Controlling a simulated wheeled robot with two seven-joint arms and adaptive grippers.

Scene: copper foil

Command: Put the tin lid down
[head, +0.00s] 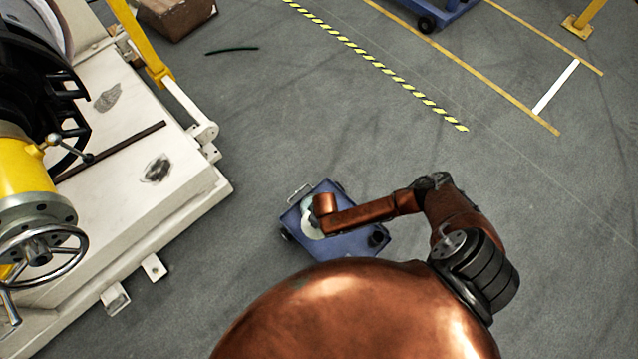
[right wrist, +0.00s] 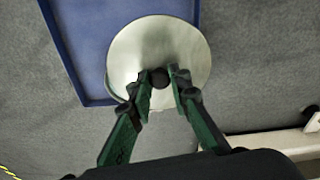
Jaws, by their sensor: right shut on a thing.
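The tin lid (right wrist: 160,45) is a pale round disc with a dark round knob (right wrist: 159,78) at its middle in the right wrist view. My right gripper (right wrist: 160,82) has its green fingers closed on the knob. In the head view the tin lid (head: 308,222) shows as a pale patch, partly covered by my right arm's wrist. It is over a blue cart (head: 352,243). Whether the lid touches the cart's top cannot be told. My left gripper is not in either view.
The blue cart's rim (right wrist: 68,60) shows beside the lid in the right wrist view. A large pale machine base (head: 120,190) with a handwheel (head: 40,247) stands at left. A brown box (head: 175,18) is at the back. The grey floor right of the cart is clear.

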